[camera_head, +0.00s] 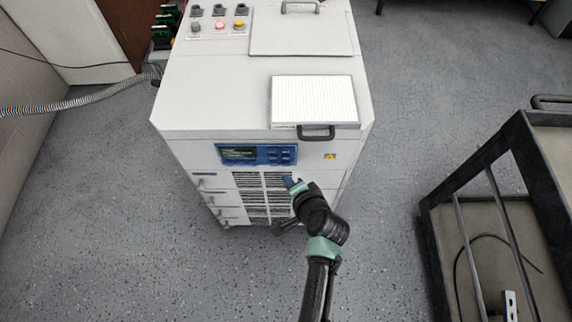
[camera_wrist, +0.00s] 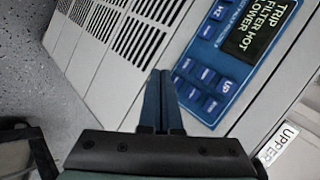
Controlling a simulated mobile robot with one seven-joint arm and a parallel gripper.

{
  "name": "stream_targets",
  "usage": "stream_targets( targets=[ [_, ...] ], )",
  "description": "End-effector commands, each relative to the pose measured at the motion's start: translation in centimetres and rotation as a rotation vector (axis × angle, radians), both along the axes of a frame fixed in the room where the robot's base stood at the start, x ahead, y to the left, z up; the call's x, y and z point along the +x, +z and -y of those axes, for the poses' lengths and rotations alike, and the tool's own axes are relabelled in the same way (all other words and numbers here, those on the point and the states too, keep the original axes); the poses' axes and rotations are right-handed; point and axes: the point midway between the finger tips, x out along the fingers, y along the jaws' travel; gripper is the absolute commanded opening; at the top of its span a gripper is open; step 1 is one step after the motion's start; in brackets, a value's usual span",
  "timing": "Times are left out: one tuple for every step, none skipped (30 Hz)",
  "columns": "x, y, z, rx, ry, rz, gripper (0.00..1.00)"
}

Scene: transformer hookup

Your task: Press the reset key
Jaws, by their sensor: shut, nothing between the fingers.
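The blue control panel (camera_head: 240,146) is on the upper front of the white cabinet. In the wrist view the panel (camera_wrist: 212,58) appears tilted, with a dark display (camera_wrist: 252,36) reading TRIP, FILTER HOT and BLOWER. Beside the display are several small blue keys (camera_wrist: 208,75). Most key labels are too small to read, so I cannot tell which is the reset key. My gripper (camera_head: 290,182) is in front of the cabinet, just below the panel's right part. In the wrist view its fingertips (camera_wrist: 160,74) are together and empty, beside the keys. I cannot tell whether they touch the cabinet.
The white cabinet (camera_head: 200,105) has vent slots (camera_head: 262,180) below the panel and a handle (camera_head: 316,133) above it. Its top carries buttons (camera_head: 217,25) at the back left. A dark-framed cart (camera_head: 438,212) stands at the right. Grey floor (camera_head: 405,130) lies open between them.

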Motion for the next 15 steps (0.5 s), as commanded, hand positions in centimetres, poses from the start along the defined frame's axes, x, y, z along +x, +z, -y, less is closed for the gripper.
stream_targets(
  targets=[
    [0.48, -0.12, -0.02, -0.001, 0.002, 0.000, 0.00],
    [0.69, -0.10, -0.01, -0.001, 0.001, 0.001, 0.00],
    [0.89, -0.08, -0.01, -0.001, 0.001, 0.001, 0.00],
    [1.02, -0.07, -0.02, -0.001, 0.002, 0.000, 0.00],
    [1.12, -0.05, -0.02, -0.001, 0.002, -0.001, 0.00],
    [1.24, -0.03, -0.03, -0.001, 0.001, -0.001, 0.00],
    [1.29, -0.02, -0.02, -0.001, 0.001, -0.001, 0.00],
    [1.33, 0.00, -0.03, -0.001, 0.001, -0.001, 0.00],
    [1.36, 0.01, -0.03, -0.001, 0.001, -0.001, 0.00],
    [1.37, 0.02, -0.03, -0.001, 0.001, -0.001, 0.00],
    [1.36, 0.02, -0.03, 0.000, 0.001, -0.001, 0.00],
    [1.35, 0.03, -0.03, -0.001, 0.001, -0.001, 0.00],
    [1.34, 0.02, -0.03, 0.000, 0.001, -0.001, 0.00],
    [1.34, 0.02, -0.03, -0.001, 0.001, -0.001, 0.00],
    [1.34, 0.02, -0.03, 0.000, 0.001, -0.001, 0.00]
  ],
)
